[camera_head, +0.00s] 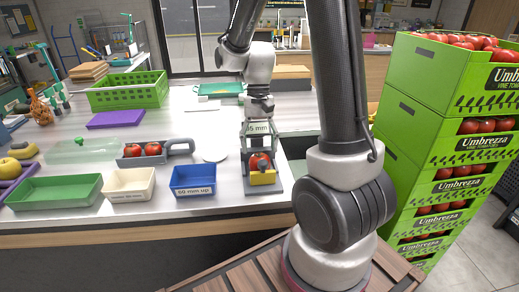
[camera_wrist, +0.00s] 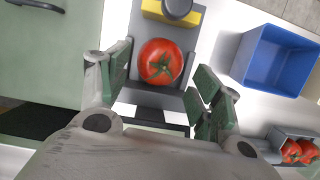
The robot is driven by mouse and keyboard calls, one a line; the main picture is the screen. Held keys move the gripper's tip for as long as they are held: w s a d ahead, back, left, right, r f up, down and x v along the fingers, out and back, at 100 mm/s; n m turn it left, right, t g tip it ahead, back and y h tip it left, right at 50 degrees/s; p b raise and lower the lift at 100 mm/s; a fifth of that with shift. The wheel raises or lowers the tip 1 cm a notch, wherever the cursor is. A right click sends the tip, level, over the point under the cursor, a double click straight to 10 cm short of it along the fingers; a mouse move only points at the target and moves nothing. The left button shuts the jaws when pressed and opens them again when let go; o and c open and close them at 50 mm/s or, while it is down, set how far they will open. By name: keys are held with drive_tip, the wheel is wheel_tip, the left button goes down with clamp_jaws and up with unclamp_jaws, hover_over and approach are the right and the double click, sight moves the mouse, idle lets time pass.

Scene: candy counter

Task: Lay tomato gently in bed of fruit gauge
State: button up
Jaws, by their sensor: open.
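A red tomato (camera_wrist: 160,63) with a green stem star lies in the grey bed of the fruit gauge (camera_wrist: 198,60), stem side up toward the wrist camera. The gauge's yellow block with a dark round knob shows just beyond it. In the head view the tomato (camera_head: 259,162) sits in the gauge (camera_head: 247,182) near the counter's right front. My gripper (camera_wrist: 163,86) is open, its green-padded fingers on either side of the tomato with gaps visible. In the head view my wrist comes down behind the gauge's "35 mm" sign, and the fingers are hard to make out.
A blue bin (camera_head: 193,179), a cream bin (camera_head: 128,185) and a green tray (camera_head: 55,190) line the counter's front. A grey holder (camera_head: 179,148) carries two tomatoes. A green basket (camera_head: 128,90) stands behind. Stacked green tomato crates (camera_head: 420,120) stand at right.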

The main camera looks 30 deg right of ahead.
drive_tip(key=shift+r, duration=0.15)
drive_tip(key=shift+o, duration=0.3)
drive_tip(key=o, duration=0.5)
drive_tip(key=shift+w, duration=0.1)
drive_tip(key=v, duration=1.2)
drive_tip(key=s+r+n+t, duration=0.2)
drive_tip(key=s+t, duration=0.1)
drive_tip(key=s, duration=0.5)
drive_tip(key=s+r+n+t+h, duration=0.1)
drive_tip(key=s+r+n+t, duration=0.1)
drive_tip(key=s, duration=0.7)
drive_tip(key=shift+s+d+n+t, duration=0.25)
drive_tip(key=shift+d+n+t, duration=0.3)
drive_tip(key=shift+t, duration=0.65)
